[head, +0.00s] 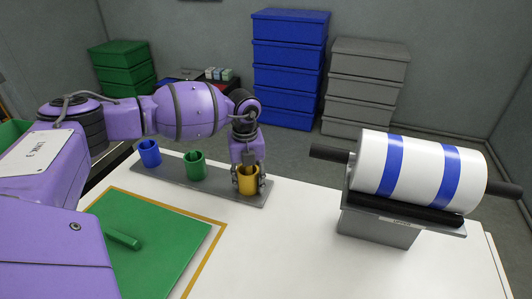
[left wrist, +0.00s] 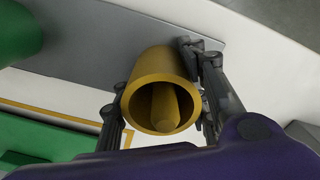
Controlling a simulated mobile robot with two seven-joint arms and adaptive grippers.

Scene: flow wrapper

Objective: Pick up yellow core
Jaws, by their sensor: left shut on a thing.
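The yellow core (head: 248,182) is a short hollow cylinder standing upright at the right end of a grey rack plate (head: 221,190). My left gripper (head: 249,181) reaches down over it with one finger on each side. In the left wrist view the yellow core (left wrist: 158,105) sits between the two fingers of my left gripper (left wrist: 163,112), which is shut on it. A peg shows inside the core's opening, so the core is around the peg. My right gripper is not in view.
A green core (head: 195,165) and a blue core (head: 149,153) stand on the plate to the left. A green mat (head: 150,245) lies in front. A white roll with blue bands (head: 420,172) rests on a stand at right. The table between is clear.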

